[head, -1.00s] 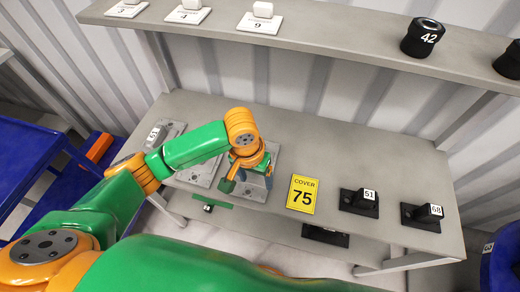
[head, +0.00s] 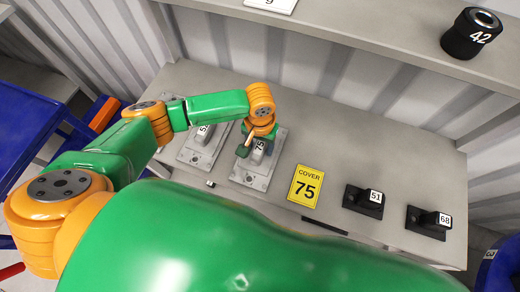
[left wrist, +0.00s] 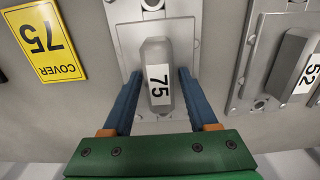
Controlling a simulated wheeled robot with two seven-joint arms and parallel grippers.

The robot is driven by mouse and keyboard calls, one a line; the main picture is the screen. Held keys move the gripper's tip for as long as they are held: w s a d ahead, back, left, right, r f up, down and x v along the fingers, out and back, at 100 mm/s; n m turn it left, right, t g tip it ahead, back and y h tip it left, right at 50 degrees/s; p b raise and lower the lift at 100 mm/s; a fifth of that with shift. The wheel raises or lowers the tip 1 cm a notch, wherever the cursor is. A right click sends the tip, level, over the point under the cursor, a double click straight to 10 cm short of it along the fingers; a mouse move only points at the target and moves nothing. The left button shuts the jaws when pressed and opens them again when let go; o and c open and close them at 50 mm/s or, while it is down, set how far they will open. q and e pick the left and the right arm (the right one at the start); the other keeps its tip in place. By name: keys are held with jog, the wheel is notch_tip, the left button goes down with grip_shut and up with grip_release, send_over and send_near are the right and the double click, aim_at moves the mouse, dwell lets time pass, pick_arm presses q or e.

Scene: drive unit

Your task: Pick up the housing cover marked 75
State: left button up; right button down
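The housing cover marked 75 (head: 250,179) is a grey metal plate with a raised grey block bearing a white label, lying on the grey bench. Its labelled block (left wrist: 158,75) also shows in the left wrist view. My left gripper (left wrist: 160,75) is open, with one blue finger on each side of the block. Narrow gaps show between the fingers and the block. In the head view my left gripper (head: 258,148) is over the cover and partly hides it. My right gripper is not in view.
A similar cover (left wrist: 301,70) marked 52 lies beside it. A yellow "COVER 75" sign (head: 305,186) lies to the right in the head view, then black parts marked 51 (head: 363,201) and 68 (head: 428,222). A shelf (head: 350,44) carrying a black part marked 42 (head: 471,34) runs above.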

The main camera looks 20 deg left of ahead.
pick_arm(q)
jog(key=shift+s+r, duration=0.1)
jog(key=shift+s, duration=0.05)
jog(key=c, duration=0.7)
grip_shut()
dwell(0.3)
